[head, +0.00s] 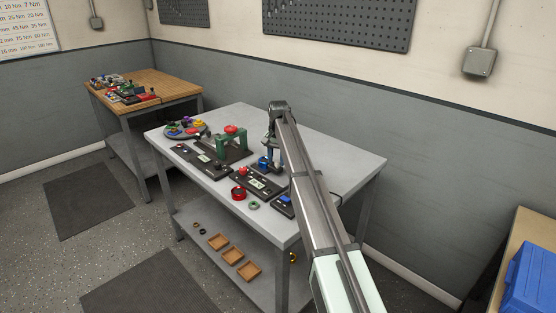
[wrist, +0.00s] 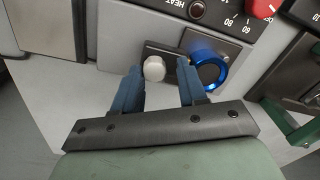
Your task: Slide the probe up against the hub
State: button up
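In the wrist view my gripper (wrist: 159,70) has its two blue fingers apart. A white, round-ended piece (wrist: 153,68) shows between the fingertips, nearer the left one, with gaps visible on both sides. It sits in front of a dark bar (wrist: 157,48) and looks like the probe. A blue ring (wrist: 222,70), possibly the hub, is just right of the right finger, which overlaps its left edge. Contact cannot be told. In the head view my gripper (head: 271,160) is low over the grey table, and the small parts there are too small to make out.
A dark panel with a HEAT dial (wrist: 197,9) and a red knob (wrist: 266,8) is close beyond the fingers. A green frame (head: 233,143) stands left of my gripper on the table (head: 335,150). A red ring (head: 238,193) lies near the front edge. The table's right part is clear.

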jog(key=shift+o, duration=0.9)
jog(key=shift+d, duration=0.1)
notch_tip(320, 180, up, 14)
jog(key=shift+d, duration=0.2)
jog(key=shift+s+f, duration=0.1)
